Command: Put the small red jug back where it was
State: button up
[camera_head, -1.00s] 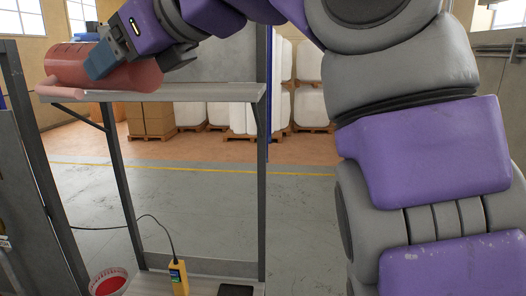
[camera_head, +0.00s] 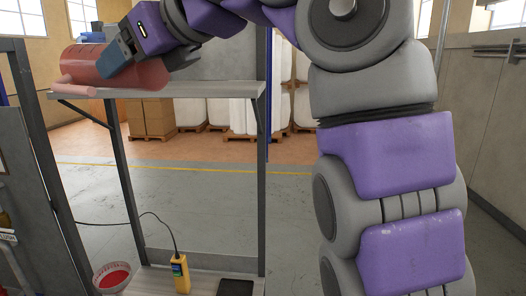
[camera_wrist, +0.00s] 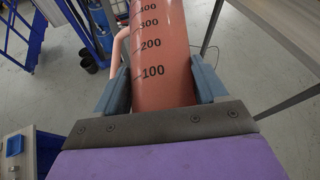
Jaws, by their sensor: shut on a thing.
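The small red jug (camera_head: 90,64) lies tilted on its side at the left end of the upper shelf (camera_head: 180,90) in the head view. Its handle points down to the left. My gripper (camera_head: 112,62) is shut on the jug's body from the right. In the wrist view the jug (camera_wrist: 160,62) sits between the two grey-blue fingers (camera_wrist: 158,88), with black volume marks facing the camera and its handle on the left. I cannot tell whether the jug touches the shelf.
The floor (camera_head: 215,215) behind the shelf is clear.

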jog(key=shift+w+a+f, duration=0.1)
jog(key=shift+w+f, duration=0.15)
jog(key=shift+w, duration=0.25)
jog(key=shift+w+f+b, duration=0.3)
jog(key=shift+w+b, duration=0.05)
jog(key=shift+w+d+f+m+t, duration=0.15)
jog(key=shift+w+d+m+t, duration=0.2)
jog(key=shift+w, duration=0.25)
jog(key=shift+w+d+f+m+h+b, duration=0.15)
jog(key=shift+w+f+h+b, duration=0.15)
jog(key=shift+w, duration=0.25)
jog(key=shift+w+a+f+m+h+b, duration=0.1)
jog(key=shift+w+f+b, duration=0.1)
jog(key=shift+w+f, duration=0.25)
jog(key=shift+w+d+t, duration=0.15)
jog(key=shift+t, duration=0.1)
jog(key=shift+w+d+f+m+t+b, duration=0.15)
jog(key=shift+w+f+b, duration=0.15)
jog(key=shift+w, duration=0.25)
jog(key=shift+w+f+m+t+b, duration=0.15)
jog(key=shift+w+f, duration=0.25)
jog(key=shift+w, duration=0.1)
jog(key=shift+w+d+f, duration=0.1)
jog(key=shift+w+f, duration=0.05)
jog(key=shift+w, duration=0.15)
